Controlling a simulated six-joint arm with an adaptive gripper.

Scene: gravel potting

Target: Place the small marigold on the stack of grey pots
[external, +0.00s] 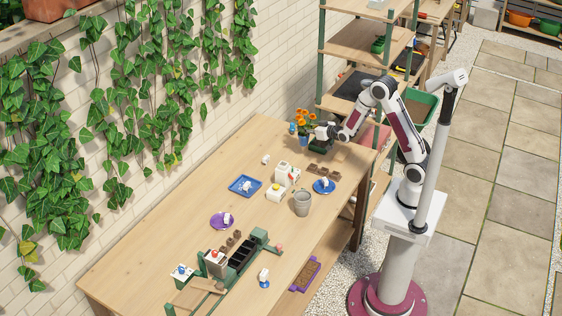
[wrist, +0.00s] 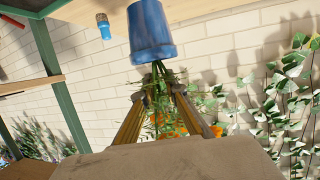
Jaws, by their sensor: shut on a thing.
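The small marigold (external: 306,119), with orange blooms in a blue pot (external: 303,140), is at the far end of the bench. My gripper (wrist: 160,95) is shut on its stems and leaves just above the pot rim. The wrist view looks upside down, with the blue pot (wrist: 152,32) at the top and the orange blooms (wrist: 172,129) below, partly hidden behind my fingers. I cannot tell whether the pot touches the bench. The stack of grey pots (external: 302,204) stands upright near the bench's right edge, nearer the camera than the marigold.
White containers (external: 282,172), a blue saucer (external: 331,188) and brown seed trays (external: 322,171) lie around the grey pots. A blue tray (external: 236,187) and purple saucer (external: 216,222) are further left. A green-ended rack (external: 258,236) stands at the near end. Shelves (external: 350,40) rise behind the bench.

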